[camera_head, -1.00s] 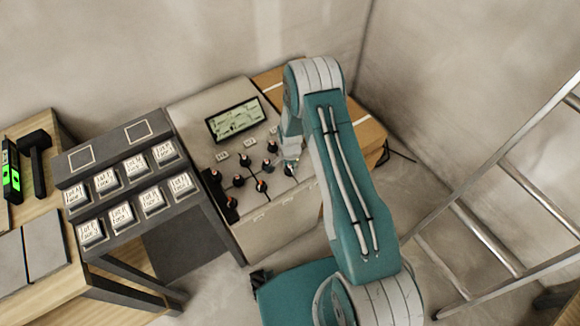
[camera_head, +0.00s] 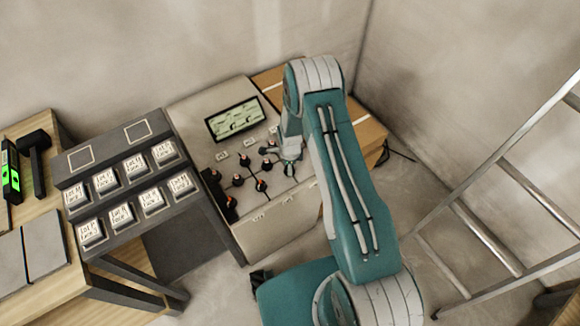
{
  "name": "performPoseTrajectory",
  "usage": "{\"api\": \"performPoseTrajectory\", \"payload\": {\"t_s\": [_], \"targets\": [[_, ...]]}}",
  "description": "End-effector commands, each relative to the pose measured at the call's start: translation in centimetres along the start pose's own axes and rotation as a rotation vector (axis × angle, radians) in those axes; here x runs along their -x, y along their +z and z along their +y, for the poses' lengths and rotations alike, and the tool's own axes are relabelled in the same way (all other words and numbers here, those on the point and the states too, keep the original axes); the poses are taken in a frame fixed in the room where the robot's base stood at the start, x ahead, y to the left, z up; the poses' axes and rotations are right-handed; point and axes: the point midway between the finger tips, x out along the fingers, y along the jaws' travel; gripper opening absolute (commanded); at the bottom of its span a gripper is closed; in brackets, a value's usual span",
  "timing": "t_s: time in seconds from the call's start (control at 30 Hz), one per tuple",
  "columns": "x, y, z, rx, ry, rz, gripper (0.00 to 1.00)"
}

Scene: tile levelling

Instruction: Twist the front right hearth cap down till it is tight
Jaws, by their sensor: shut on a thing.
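Several dark caps with orange-red marks stand on the sloping top of a pale console (camera_head: 255,222). One is at the front middle (camera_head: 261,186), one at the left (camera_head: 239,181), and one just left of my gripper (camera_head: 267,166). My gripper (camera_head: 289,166) is at the right end of the group, pointing down. It is shut on the front right cap (camera_head: 289,171), which is mostly hidden by the fingers. I cannot tell how far down that cap sits or whether it is tilted.
A display (camera_head: 234,119) is set in the console's back. A dark rack (camera_head: 126,178) with labelled keys stands at left, beside a wooden bench (camera_head: 60,293) with a black mallet (camera_head: 36,158). A cardboard box (camera_head: 368,136) is behind my arm. A ladder (camera_head: 487,239) leans at right.

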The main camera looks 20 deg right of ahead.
Motion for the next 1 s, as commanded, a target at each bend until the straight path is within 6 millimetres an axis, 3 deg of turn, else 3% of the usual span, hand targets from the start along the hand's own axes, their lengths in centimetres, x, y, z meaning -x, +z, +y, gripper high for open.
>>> {"api": "performPoseTrajectory", "payload": {"t_s": [0.77, 0.8, 0.83, 1.0], "targets": [[0.12, 0.2, -0.36, -0.1, -0.011, -0.004, 0.0], [0.12, 0.21, -0.37, -0.099, -0.012, -0.004, 0.62], [0.12, 0.2, -0.36, -0.099, -0.011, -0.004, 0.75], [0.12, 0.11, -0.19, -0.099, -0.007, -0.003, 0.79]]}}
